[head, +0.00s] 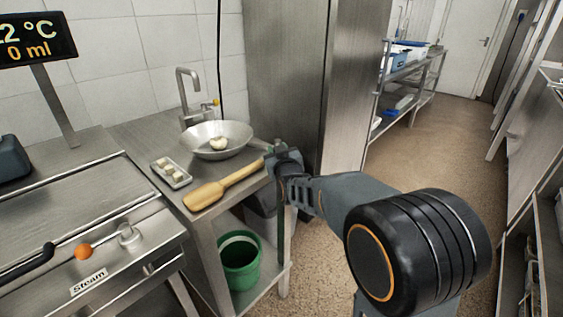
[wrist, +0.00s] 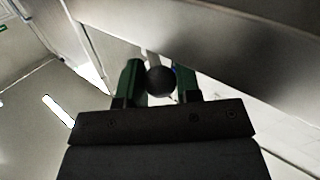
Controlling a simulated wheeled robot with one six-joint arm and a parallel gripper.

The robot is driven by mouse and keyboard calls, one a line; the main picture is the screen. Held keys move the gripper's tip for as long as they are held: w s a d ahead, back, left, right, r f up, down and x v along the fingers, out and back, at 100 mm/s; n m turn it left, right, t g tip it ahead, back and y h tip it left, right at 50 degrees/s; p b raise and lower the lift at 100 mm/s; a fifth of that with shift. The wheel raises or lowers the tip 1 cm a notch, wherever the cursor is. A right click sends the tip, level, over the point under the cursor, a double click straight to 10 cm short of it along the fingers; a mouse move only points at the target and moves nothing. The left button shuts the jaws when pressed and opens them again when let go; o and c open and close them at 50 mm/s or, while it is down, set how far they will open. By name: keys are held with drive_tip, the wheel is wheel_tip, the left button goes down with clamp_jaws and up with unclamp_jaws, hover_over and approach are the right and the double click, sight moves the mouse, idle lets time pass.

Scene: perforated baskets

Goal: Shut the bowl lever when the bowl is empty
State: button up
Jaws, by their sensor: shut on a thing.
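A wide metal bowl (head: 240,133) sits on the steel counter under a tap, with a pale rounded lump (head: 218,143) in it. My gripper (head: 280,152) is at the counter's right end, beside the bowl. In the wrist view, the green fingers of my gripper (wrist: 159,82) are shut on a dark round knob (wrist: 160,80). What the knob belongs to is mostly hidden, and I cannot tell whether it is the bowl lever. The head view does not show the knob clearly.
A wooden paddle (head: 215,193) lies at the counter's front, its handle towards my gripper. A small tray (head: 171,172) holds pale pieces. A green bucket (head: 239,262) stands on the shelf below. A steam unit (head: 85,215) is at left. The aisle floor (head: 440,140) is clear.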

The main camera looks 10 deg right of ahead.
drive_tip(key=shift+a+m+h+b, duration=0.35)
drive_tip(key=shift+m+h, duration=0.15)
drive_tip(key=shift+h, duration=0.3)
drive_tip(key=shift+w+h, duration=0.1)
drive_tip(key=shift+h, duration=0.3)
drive_tip(key=o, duration=0.9)
drive_tip(key=shift+m, duration=0.3)
drive_tip(key=s, duration=0.4)
drive_tip(key=s+a+p, duration=0.1)
drive_tip(key=s, duration=0.4)
drive_tip(key=s+p, duration=0.1)
drive_tip(key=s, duration=0.3)
drive_tip(key=shift+s+a, duration=0.2)
drive_tip(key=shift+s, duration=0.2)
